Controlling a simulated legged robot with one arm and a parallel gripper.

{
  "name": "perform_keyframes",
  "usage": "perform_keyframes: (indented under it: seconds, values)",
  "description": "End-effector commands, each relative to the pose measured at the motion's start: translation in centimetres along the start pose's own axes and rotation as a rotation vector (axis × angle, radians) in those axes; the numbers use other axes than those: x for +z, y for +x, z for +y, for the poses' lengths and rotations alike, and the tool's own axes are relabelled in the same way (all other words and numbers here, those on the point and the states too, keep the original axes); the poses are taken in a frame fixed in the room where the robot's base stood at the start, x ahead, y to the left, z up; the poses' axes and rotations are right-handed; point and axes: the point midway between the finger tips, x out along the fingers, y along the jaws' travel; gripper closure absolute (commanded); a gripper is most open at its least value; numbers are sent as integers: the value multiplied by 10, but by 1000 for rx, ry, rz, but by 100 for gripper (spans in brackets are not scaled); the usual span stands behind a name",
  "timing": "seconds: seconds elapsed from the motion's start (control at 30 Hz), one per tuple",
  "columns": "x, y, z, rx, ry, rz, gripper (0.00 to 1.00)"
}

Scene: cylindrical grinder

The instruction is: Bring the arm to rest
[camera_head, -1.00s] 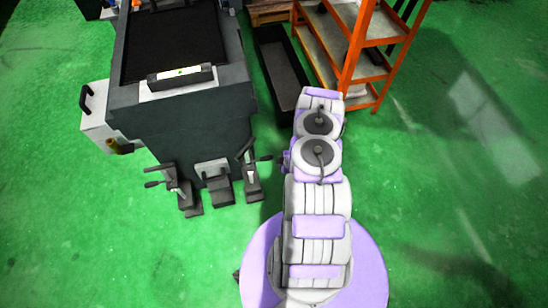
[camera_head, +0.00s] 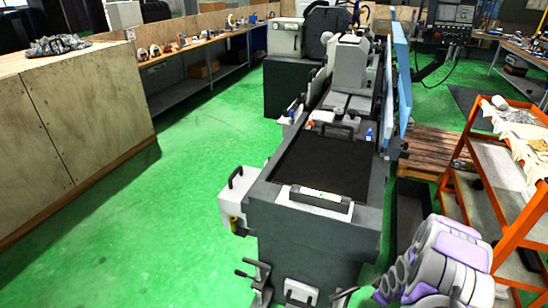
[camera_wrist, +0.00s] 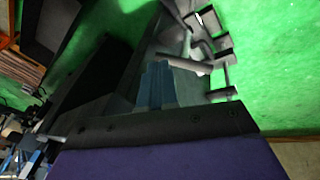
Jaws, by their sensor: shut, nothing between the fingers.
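My arm (camera_head: 445,265), white-grey with purple panels, shows at the lower right of the head view, beside the front end of the grinder (camera_head: 315,240). My gripper's end cannot be made out in that view. In the wrist view my gripper (camera_wrist: 157,70) shows as two blue-grey fingers side by side, shut with nothing between them. Beyond the fingers are the grinder's dark body and the grey clamp-like parts (camera_wrist: 205,45) at its foot, over green floor. I cannot tell the exact gap between fingertips and grinder.
An orange shelf rack (camera_head: 480,180) stands right of my arm, with a dark trough (camera_head: 411,212) between rack and grinder. A wooden cabinet (camera_head: 70,130) stands at the left. Green floor (camera_head: 150,225) is clear between cabinet and grinder. A long bench (camera_head: 205,50) runs along the back.

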Motion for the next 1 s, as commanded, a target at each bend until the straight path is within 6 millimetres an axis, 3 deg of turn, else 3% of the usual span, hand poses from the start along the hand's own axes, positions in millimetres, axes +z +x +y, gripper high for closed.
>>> perform_keyframes:
  seconds: [0.03, 0.23, 0.43, 0.77, 1.0]
  values:
    - [-12, -18, 5, 2, 11, -12, 100]
    - [-40, -82, 3, -21, 80, -76, 100]
    - [-63, -148, -10, -37, 155, -136, 100]
    - [-85, -256, -56, -67, 288, -228, 100]
    - [-86, -331, -105, -96, 388, -290, 100]
